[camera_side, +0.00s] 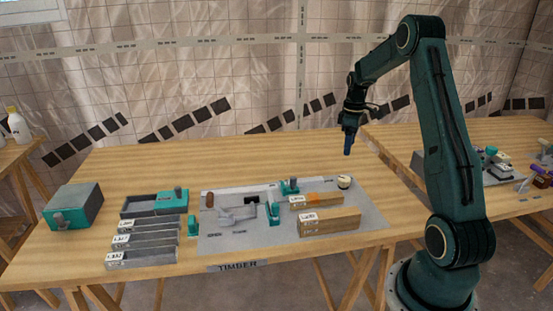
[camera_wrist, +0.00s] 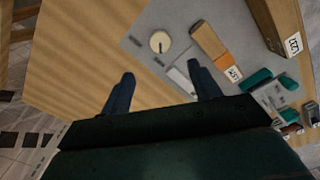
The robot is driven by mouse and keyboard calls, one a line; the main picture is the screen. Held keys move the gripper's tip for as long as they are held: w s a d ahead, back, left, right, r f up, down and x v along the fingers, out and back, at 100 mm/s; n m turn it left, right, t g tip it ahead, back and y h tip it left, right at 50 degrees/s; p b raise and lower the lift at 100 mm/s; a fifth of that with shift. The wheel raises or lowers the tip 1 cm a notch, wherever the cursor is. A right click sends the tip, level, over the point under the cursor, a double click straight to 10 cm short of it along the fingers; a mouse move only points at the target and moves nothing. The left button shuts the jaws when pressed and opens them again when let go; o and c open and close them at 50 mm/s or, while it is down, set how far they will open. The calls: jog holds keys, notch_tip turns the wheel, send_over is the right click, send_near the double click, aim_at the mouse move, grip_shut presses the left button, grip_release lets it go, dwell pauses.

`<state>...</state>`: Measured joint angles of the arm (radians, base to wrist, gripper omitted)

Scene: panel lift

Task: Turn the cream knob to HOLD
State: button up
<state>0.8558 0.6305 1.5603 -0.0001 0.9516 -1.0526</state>
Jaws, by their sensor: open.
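The cream knob (camera_side: 344,182) sits at the right rear of a grey panel (camera_side: 374,217) on the wooden table. In the wrist view the knob (camera_wrist: 160,42) is a round cream disc with a dark pointer line towards its lower right. Small dark labels lie beside it, too small to read, so I cannot tell which is HOLD. My gripper (camera_side: 347,152) hangs in the air above the table, near the knob and apart from it. In the wrist view my gripper (camera_wrist: 163,88) shows two dark blue fingers spread wide with nothing between them.
Wooden blocks with white tags, one long (camera_side: 330,222) and one with an orange part (camera_side: 315,201), lie near the knob. Teal clamps (camera_side: 273,213) stand on the panel. Grey bars (camera_side: 143,258) and a teal-grey box (camera_side: 74,206) are at left. The table behind the panel is clear.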

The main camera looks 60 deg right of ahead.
aim_at(345, 178)
notch_tip(345, 178, down, 14)
jog(key=shift+r, duration=0.15)
dwell(0.7)
jog(key=c, duration=1)
jog(key=shift+o, duration=0.2)
